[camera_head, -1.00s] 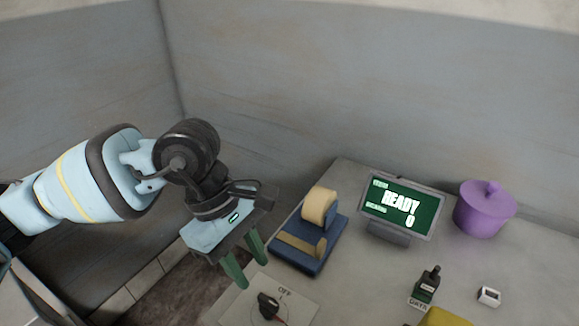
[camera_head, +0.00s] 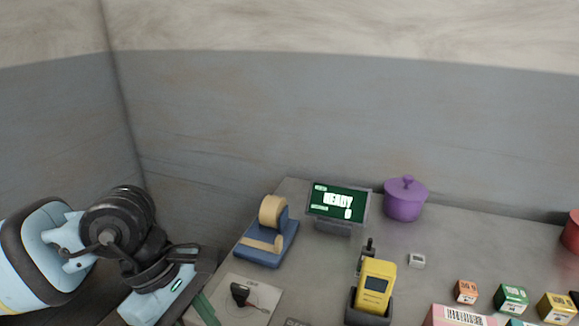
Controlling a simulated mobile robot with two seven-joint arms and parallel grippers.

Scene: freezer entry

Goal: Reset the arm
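My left arm comes in from the left in the head view, with its light-blue and black wrist hanging over the table's left edge. My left gripper (camera_head: 203,312) points down at the lower left. One green finger shows beside the switch plate, and the rest is cut off by the picture's bottom edge, so its opening cannot be judged. No object shows in it. My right gripper is not in view.
The grey table (camera_head: 465,235) holds a switch plate (camera_head: 262,292), tape dispenser (camera_head: 286,250), READY screen (camera_head: 337,204), purple pot (camera_head: 404,200) and yellow scanner (camera_head: 375,284) in a dark stand. Several small boxes, including an orange one (camera_head: 465,292), stand at right. Walls rise behind.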

